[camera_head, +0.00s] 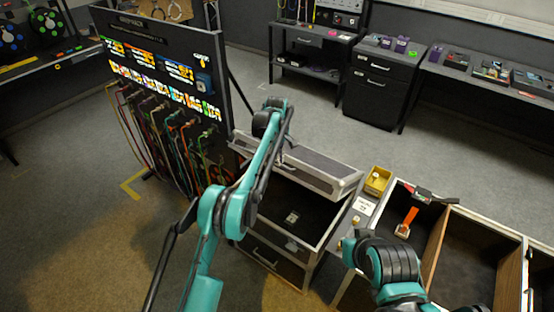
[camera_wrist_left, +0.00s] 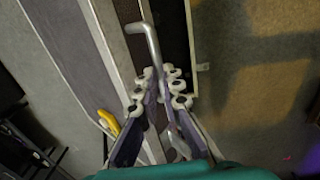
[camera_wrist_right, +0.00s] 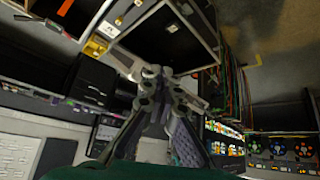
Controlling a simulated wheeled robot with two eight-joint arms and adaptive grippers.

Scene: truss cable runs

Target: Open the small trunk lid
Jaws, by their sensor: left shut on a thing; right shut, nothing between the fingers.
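The small trunk (camera_head: 271,262) is a dark case with metal edges, and its dark inside shows with a small pale label. Its lid (camera_head: 325,178) is raised at the back, clear of the front rim. My left gripper (camera_head: 282,155) is at the lid, partly hidden by my arm in the head view. In the left wrist view its fingers (camera_wrist_left: 162,85) are shut on the lid's bent metal handle (camera_wrist_left: 150,40). My right gripper (camera_wrist_right: 152,72) is shut and empty near the trunk, which also shows in the right wrist view (camera_wrist_right: 178,58); in the head view my arm mostly hides this gripper.
A divided open case (camera_head: 433,245) with an orange-handled tool (camera_head: 407,222) stands to the right. A yellow box (camera_head: 377,180) sits beside the trunk. A cable board (camera_head: 160,60) stands close on the left. Open floor (camera_head: 320,125) lies behind the trunk.

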